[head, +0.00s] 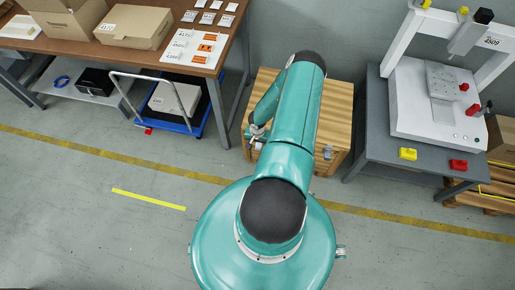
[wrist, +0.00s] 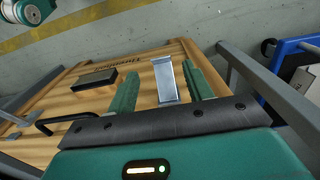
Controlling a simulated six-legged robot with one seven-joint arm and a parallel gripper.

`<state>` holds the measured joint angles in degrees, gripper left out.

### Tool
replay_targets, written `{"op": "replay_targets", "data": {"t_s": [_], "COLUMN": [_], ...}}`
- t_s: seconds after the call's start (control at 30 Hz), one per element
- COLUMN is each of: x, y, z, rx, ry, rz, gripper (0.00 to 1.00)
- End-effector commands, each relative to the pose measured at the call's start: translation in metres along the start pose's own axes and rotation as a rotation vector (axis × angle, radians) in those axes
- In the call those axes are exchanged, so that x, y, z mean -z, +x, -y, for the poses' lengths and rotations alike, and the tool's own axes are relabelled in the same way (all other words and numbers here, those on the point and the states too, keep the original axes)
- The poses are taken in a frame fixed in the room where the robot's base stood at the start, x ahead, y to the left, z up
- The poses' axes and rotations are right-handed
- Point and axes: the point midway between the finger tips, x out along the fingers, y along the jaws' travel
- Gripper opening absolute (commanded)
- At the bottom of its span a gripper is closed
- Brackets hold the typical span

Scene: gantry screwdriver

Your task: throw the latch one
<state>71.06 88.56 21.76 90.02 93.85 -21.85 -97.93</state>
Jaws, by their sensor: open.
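The wooden crate (head: 338,105) stands against the wall in the head view, partly hidden behind my arm. In the wrist view its slatted face (wrist: 60,112) fills the middle. A silver metal latch (wrist: 168,82) shows there between the two green fingers of my gripper (wrist: 160,72). The fingers are apart, one on each side of the latch in the picture; I cannot tell whether either touches it. In the head view my gripper (head: 257,133) is at the crate's left front edge. Another grey metal fitting (head: 328,152) is on the crate's front, right of my arm.
A black handle (wrist: 62,122) and a dark plate (wrist: 93,83) are on the crate, left of the fingers. A workbench (head: 130,50) and blue cart (head: 185,122) stand left. A grey table (head: 376,140) with a white gantry machine (head: 420,115) stands right. The front floor is clear.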

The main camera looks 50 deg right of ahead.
Motion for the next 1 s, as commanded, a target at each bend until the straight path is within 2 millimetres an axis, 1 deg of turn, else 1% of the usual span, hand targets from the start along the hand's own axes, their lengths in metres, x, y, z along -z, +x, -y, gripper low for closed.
{"op": "replay_targets", "data": {"t_s": [0.03,0.1,0.2,0.3,0.43,0.67,0.7,0.77,0.8,0.93,1.0], "x": [-0.001,-0.001,0.0,0.0,0.0,0.001,0.001,0.0,0.0,0.0,0.0], "y": [0.011,0.022,0.036,0.046,0.051,0.052,0.052,0.052,0.052,0.051,0.051], "z": [0.0,0.0,0.0,0.0,0.0,0.0,0.0,0.0,0.0,0.0,0.0], "rx": [0.001,0.001,0.001,0.001,0.001,0.001,0.001,0.001,0.001,0.001,0.001], "ry": [0.001,0.002,0.001,0.001,0.001,0.0,0.0,0.0,0.0,0.0,0.0], "rz": [0.002,0.001,0.001,0.0,-0.001,-0.001,-0.001,-0.001,-0.001,-0.001,-0.001], "gripper": [0.51,0.51,0.51,0.51,0.51,0.51,0.47,0.35,0.27,0.02,0.0]}}
